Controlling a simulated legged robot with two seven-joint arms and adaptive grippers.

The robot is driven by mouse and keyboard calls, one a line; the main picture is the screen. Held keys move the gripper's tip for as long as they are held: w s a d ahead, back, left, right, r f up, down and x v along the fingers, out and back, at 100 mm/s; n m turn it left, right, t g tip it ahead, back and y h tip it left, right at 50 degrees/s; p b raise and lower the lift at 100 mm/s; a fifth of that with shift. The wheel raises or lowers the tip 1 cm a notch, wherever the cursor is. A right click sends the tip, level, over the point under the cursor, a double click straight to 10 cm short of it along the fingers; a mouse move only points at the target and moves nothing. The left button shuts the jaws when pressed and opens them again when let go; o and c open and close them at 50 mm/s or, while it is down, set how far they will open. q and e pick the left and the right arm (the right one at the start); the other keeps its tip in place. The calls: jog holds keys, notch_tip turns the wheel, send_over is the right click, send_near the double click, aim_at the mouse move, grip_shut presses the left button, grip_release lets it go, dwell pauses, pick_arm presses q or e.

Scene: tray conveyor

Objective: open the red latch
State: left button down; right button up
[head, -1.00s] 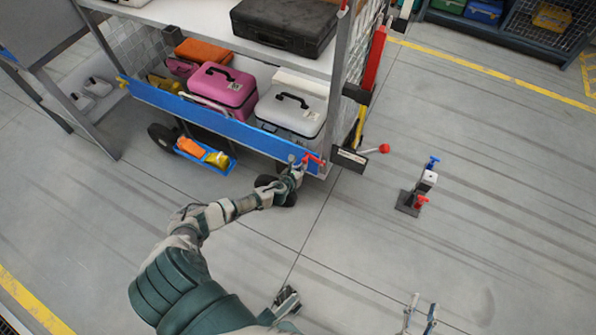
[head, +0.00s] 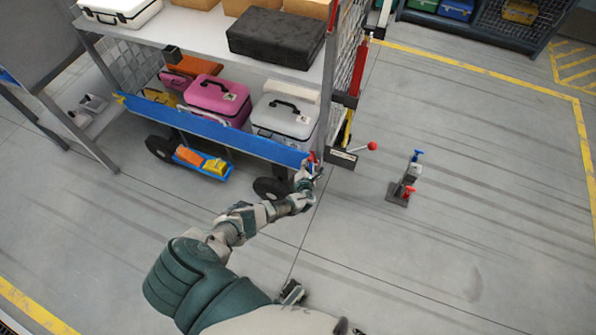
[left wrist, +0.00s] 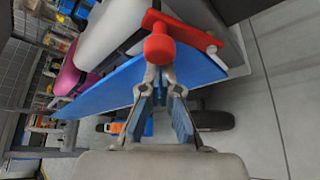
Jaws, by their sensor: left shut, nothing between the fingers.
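The red latch (head: 311,157) is at the right end of the blue bar (head: 215,132) on the cart's front. In the left wrist view its round red knob (left wrist: 159,46) stands just beyond my left gripper (left wrist: 159,82), and its red arm runs right along the bar. My left gripper (head: 315,170) is shut and empty at the latch, partly covering it in the head view. I cannot tell whether the fingertips touch the knob.
The cart holds a pink case (head: 218,95), a white case (head: 285,117) and a black case (head: 280,35). A red-balled lever (head: 371,146) sticks out at its right corner. A small stand with blue and red handles (head: 404,187) is on the floor right. Floor around it is clear.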

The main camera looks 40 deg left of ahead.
pick_arm(q)
jog(key=m, duration=0.1)
jog(key=d+y, duration=0.1)
jog(key=d+m+y, duration=0.1)
jog(key=shift+w+r+m, duration=0.25)
jog(key=shift+r+m, duration=0.05)
jog(key=shift+r, duration=0.1)
pick_arm(e)
jog(key=shift+r, duration=0.35)
pick_arm(q)
jog(key=shift+a, duration=0.1)
